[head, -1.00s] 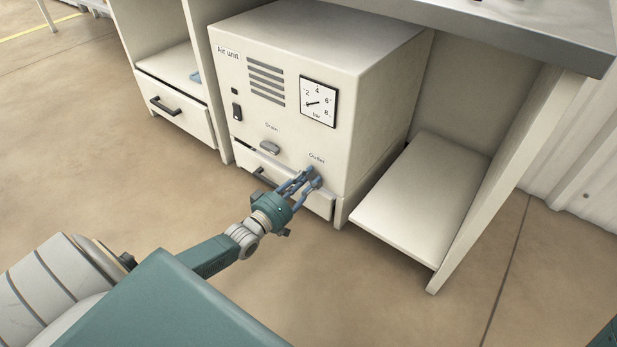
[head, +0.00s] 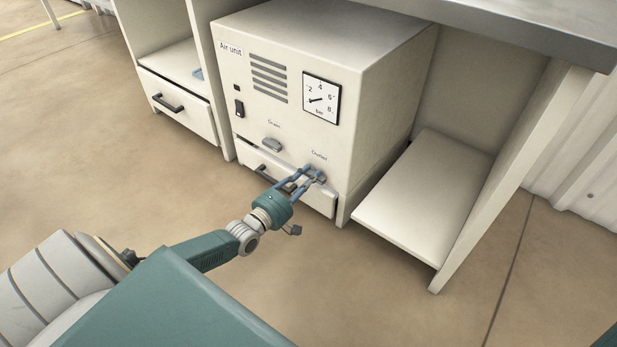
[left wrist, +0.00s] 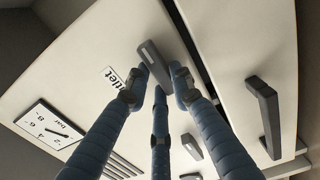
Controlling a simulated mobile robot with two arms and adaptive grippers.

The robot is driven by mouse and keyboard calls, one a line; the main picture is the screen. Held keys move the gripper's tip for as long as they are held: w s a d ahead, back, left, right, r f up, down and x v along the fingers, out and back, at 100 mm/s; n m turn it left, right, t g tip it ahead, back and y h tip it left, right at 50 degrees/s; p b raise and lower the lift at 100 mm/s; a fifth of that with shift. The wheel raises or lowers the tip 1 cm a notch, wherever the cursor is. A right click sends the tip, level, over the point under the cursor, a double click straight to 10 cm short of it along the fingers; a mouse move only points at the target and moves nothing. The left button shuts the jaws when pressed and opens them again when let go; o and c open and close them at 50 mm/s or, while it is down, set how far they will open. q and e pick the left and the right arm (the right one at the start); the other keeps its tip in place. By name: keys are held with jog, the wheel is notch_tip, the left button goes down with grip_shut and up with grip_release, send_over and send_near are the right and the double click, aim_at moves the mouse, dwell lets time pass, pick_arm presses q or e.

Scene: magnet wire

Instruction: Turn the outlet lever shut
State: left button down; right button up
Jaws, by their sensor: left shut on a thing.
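The grey outlet lever (left wrist: 155,62) sits under the "Outlet" label on the front of the cream air unit (head: 290,140). In the left wrist view it lies about parallel to the drawer's top edge. My left gripper (head: 315,175) is at the lever, with its blue fingers closed around it, one on one side and two on the other; the fingers (left wrist: 160,82) also show in the left wrist view. In the head view the fingers partly cover the lever. My right gripper is not in view.
The drain lever (head: 272,144) is up and left of the outlet lever. A pressure gauge (head: 321,98) is above. A drawer (head: 315,203) with a dark handle (left wrist: 265,115) is just below. An open shelf (head: 425,200) is at right; the floor in front is clear.

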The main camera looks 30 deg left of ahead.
pick_arm(q)
jog(key=shift+f, duration=0.1)
dwell(0.4)
jog(key=c, duration=1.5)
grip_release()
jog(key=s, duration=0.8)
jog(key=s+a, duration=0.1)
jog(key=s, duration=0.3)
